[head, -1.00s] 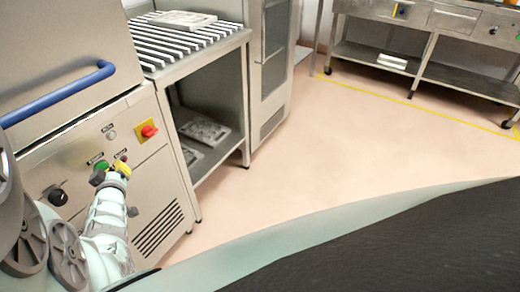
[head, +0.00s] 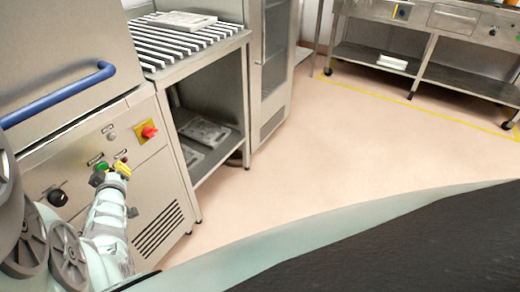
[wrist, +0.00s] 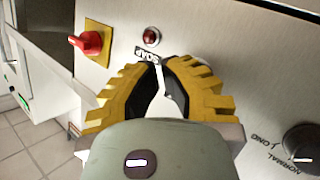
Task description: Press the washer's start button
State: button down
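The washer (head: 60,90) stands at the left of the head view, with its control panel facing me. The green start button (head: 102,166) shows just left of my gripper (head: 112,174), whose fingers are close in front of the panel. Contact with the button cannot be told.
A red rotary switch on a yellow plate (head: 147,132) and a black knob (head: 57,198) are on the same panel. A blue handle (head: 60,95) sticks out above it. A slatted rack table (head: 247,90) stands right of the washer. The floor to the right is clear.

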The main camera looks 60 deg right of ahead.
jog(key=shift+w, duration=0.1)
dwell(0.4)
jog(key=shift+w, duration=0.4)
jog(key=shift+w, duration=0.4)
dwell(0.6)
jog(key=shift+s, duration=0.15)
jog(key=shift+s+r+p, duration=0.1)
jog(key=shift+s+p, duration=0.3)
jog(key=shift+s, duration=0.3)
jog(key=s+p, duration=0.1)
jog(key=s, duration=0.4)
jog(key=shift+p, duration=0.3)
